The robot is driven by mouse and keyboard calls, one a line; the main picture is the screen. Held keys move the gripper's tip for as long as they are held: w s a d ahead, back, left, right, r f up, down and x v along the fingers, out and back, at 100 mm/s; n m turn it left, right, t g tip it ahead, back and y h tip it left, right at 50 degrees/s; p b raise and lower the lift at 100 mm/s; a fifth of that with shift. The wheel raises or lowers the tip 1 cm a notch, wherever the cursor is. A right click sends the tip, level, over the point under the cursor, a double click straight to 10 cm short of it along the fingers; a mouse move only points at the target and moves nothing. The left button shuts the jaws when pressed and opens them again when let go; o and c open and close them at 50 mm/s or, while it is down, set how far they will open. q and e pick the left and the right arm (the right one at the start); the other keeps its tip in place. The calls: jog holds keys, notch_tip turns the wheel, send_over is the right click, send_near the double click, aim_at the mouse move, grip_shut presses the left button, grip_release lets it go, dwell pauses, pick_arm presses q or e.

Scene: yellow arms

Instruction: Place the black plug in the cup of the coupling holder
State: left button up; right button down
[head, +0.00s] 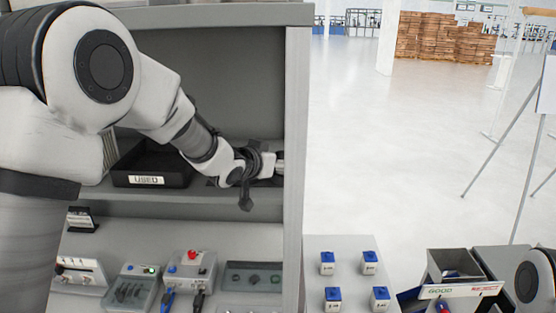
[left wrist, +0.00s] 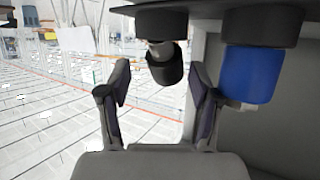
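My left arm reaches into the grey shelf unit in the head view, and its gripper (head: 262,168) is at the right side of the upper shelf, partly hidden by the wrist. In the left wrist view the left gripper (left wrist: 162,82) is open, its two fingers well apart. A black cup-like piece (left wrist: 166,68) hangs beyond the fingertips, between them in the picture; I cannot tell whether it is the plug or the holder's cup. A blue cylinder (left wrist: 250,72) with a black top hangs right of it, under a dark plate. My right gripper is not in view.
A black tray marked USED (head: 150,179) stands on the shelf at left. Control boxes (head: 190,268) with cables line the lower level. The shelf's right side wall (head: 296,150) is close to the left gripper. A GOOD bin (head: 458,291) and blue-topped pieces (head: 332,293) are at lower right.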

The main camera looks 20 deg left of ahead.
pick_arm(q)
jog(key=shift+w, duration=0.2)
jog(key=shift+s+r, duration=0.1)
jog(key=shift+s+r, duration=0.1)
jog(key=shift+s, duration=0.25)
jog(key=b+v, duration=0.3)
jog(key=v, duration=0.8)
jog(key=shift+b, duration=0.3)
